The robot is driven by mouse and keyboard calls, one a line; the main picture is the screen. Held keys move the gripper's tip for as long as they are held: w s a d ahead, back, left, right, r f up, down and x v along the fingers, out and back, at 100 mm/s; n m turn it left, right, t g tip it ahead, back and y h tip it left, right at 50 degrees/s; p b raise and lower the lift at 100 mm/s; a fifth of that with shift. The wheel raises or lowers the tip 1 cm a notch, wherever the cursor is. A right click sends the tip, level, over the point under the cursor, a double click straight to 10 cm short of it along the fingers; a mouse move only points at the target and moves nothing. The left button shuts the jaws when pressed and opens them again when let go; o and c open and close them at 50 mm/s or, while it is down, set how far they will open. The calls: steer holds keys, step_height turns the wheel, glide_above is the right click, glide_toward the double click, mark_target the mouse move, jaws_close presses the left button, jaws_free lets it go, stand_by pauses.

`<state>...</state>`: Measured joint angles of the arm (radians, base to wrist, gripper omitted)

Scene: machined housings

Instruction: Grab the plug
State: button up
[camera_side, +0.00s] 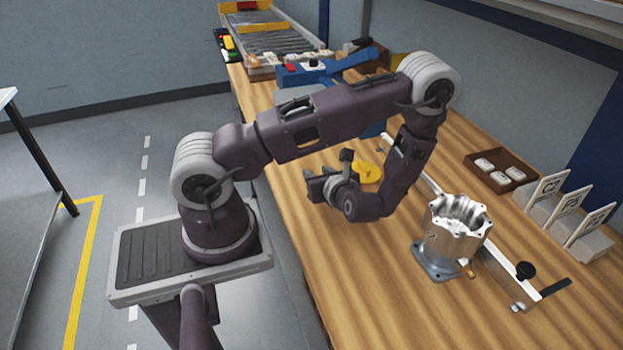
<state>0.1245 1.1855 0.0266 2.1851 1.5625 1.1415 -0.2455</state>
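My gripper (318,186) hangs above the wooden bench near its front edge, with its dark fingers toward the left. I cannot tell whether the fingers are apart, and I see nothing clearly between them. A silver machined housing (453,238) stands upright on a grey square base to the right of my gripper, well apart from it. A small brass-coloured piece (467,270) shows at the housing's lower right side; it may be the plug, but it is too small to be sure. A yellow rounded part (367,171) shows just behind my gripper, partly hidden by it.
A metal rail (496,266) with a black knob runs behind the housing. A brown tray (500,171) with white pieces and several labelled card stands (568,212) line the back. A blue tool (335,68) and a roller conveyor (270,35) are at the far end. The front right bench is clear.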

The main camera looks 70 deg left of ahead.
steer(key=x, duration=0.6)
steer(key=shift+s+d+f, duration=0.1)
steer(key=shift+s, duration=0.3)
jaws_close()
